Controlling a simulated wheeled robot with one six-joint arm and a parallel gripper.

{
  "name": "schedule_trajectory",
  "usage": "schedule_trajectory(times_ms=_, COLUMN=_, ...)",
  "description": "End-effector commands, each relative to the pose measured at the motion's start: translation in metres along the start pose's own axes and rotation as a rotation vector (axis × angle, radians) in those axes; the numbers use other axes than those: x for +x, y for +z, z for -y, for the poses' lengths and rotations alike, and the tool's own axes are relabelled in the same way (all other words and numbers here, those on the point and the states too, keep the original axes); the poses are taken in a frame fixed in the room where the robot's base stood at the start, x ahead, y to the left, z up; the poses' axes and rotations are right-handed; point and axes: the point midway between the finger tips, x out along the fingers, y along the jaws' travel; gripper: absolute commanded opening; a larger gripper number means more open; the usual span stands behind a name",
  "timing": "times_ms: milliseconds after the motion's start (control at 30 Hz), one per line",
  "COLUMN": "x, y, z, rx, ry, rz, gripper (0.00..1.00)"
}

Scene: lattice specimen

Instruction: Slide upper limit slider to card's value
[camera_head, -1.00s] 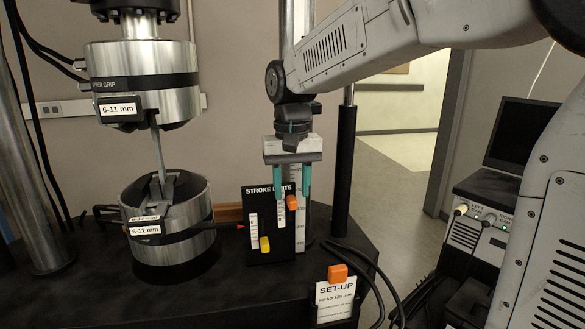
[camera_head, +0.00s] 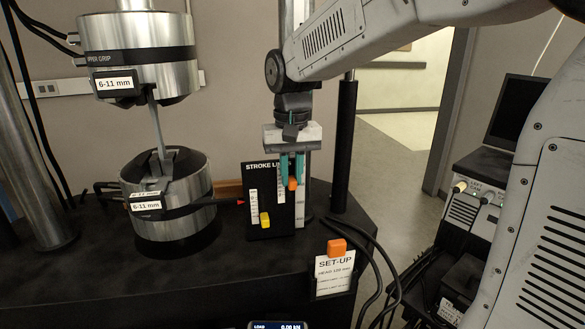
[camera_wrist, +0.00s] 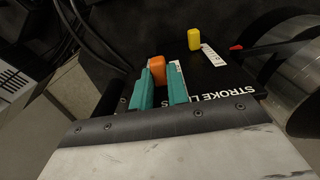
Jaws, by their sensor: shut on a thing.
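The black stroke limits panel (camera_head: 255,205) stands upright on the machine's dark table, with two pale scale strips. The orange slider (camera_head: 293,184) is on the right scale, higher than the yellow slider (camera_head: 265,219) on the left scale. My gripper (camera_head: 292,178) points down in front of the panel, its teal fingers shut on the orange slider. The wrist view also shows the orange slider (camera_wrist: 157,70) at the fingertips and the yellow slider (camera_wrist: 194,39) beyond, clear of them.
The steel lower grip (camera_head: 170,210) stands left of the panel, with a red pointer (camera_head: 240,202) between them. A dark column (camera_head: 344,150) rises close to the right of my gripper. Black cables (camera_head: 375,255) run by the card.

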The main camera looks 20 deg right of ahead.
Motion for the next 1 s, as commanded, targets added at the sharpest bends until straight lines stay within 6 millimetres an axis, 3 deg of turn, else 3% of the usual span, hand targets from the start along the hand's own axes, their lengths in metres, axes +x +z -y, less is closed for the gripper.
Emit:
schedule_trajectory(times_ms=133, x=0.012, y=0.001, z=0.0, rx=0.0, ry=0.001, rz=0.002, gripper=0.0)
schedule_trajectory(times_ms=367, x=0.014, y=0.0, z=0.0, rx=0.0, ry=0.0, rz=0.001, gripper=0.0)
schedule_trajectory(times_ms=400, x=0.014, y=0.0, z=0.0, rx=0.0, ry=0.0, rz=0.001, gripper=0.24)
schedule_trajectory(times_ms=467, x=0.014, y=0.0, z=0.0, rx=0.0, ry=0.0, rz=0.001, gripper=0.41)
schedule_trajectory(times_ms=833, x=0.014, y=0.0, z=0.0, rx=0.0, ry=0.0, rz=0.0, gripper=0.41)
schedule_trajectory(times_ms=1000, x=0.004, y=0.0, z=0.0, rx=0.0, ry=-0.001, rz=-0.002, gripper=0.41)
